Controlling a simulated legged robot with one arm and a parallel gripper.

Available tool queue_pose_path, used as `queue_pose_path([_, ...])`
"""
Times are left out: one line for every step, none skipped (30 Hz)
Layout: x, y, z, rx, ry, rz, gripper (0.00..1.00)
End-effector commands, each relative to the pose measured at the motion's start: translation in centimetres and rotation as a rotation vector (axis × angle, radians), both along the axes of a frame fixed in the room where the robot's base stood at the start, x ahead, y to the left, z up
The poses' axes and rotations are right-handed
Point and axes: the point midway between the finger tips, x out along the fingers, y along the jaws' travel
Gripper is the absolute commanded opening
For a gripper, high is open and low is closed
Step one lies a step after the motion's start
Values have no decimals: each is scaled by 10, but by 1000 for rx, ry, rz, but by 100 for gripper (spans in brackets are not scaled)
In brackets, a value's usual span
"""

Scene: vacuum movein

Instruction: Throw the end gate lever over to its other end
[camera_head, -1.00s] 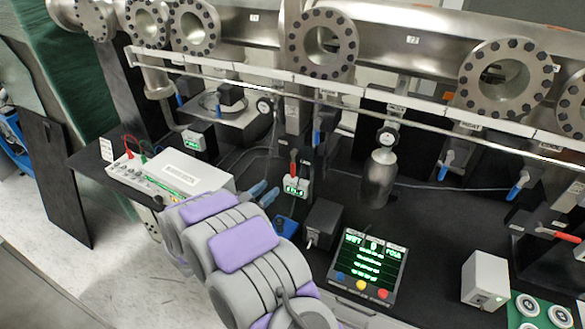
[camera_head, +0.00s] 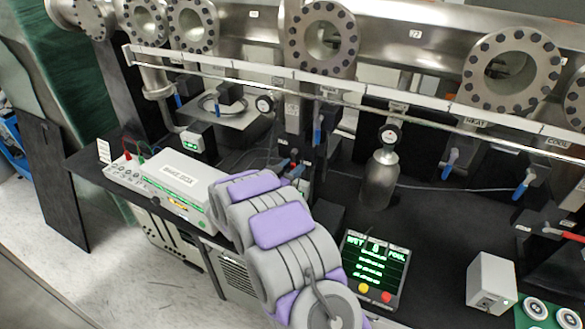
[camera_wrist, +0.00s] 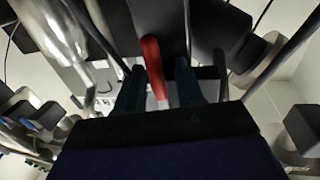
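A red lever (camera_wrist: 153,65) stands out between my gripper's fingers in the wrist view. My gripper (camera_wrist: 157,82) is open, with one dark finger on each side of the lever and a gap visible on both sides. In the head view a small red tip (camera_head: 294,153) shows just beyond the end of my arm, beside the upright post. My forearm hides most of the gripper and the lever's base there. I cannot tell whether a finger touches the lever.
A white bake box (camera_head: 183,180) stands left of my arm. A lit display panel (camera_head: 371,268) lies to the right, with a metal cylinder (camera_head: 381,180) behind it. A long horizontal rail (camera_head: 400,97) crosses behind, under flanged ports (camera_head: 323,40). Another red-handled lever (camera_head: 568,237) is at the right edge.

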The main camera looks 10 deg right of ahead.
Motion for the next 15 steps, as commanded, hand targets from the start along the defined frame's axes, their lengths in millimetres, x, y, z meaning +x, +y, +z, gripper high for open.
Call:
queue_pose_path([0,0,0,0,0,0,37])
queue_pose_path([0,0,0,0,0,0,37])
queue_pose_path([0,0,0,0,0,0,37])
queue_pose_path([0,0,0,0,0,0,37])
queue_pose_path([0,0,0,0,0,0,37])
queue_pose_path([0,0,0,0,0,0,33])
queue_pose_path([0,0,0,0,0,0,30])
queue_pose_path([0,0,0,0,0,0,28])
queue_pose_path([0,0,0,0,0,0,24])
queue_pose_path([0,0,0,0,0,0,21])
queue_pose_path([0,0,0,0,0,0,18])
queue_pose_path([0,0,0,0,0,0,14])
queue_pose_path([0,0,0,0,0,0,11])
queue_pose_path([0,0,0,0,0,0,8])
queue_pose_path([0,0,0,0,0,1,5])
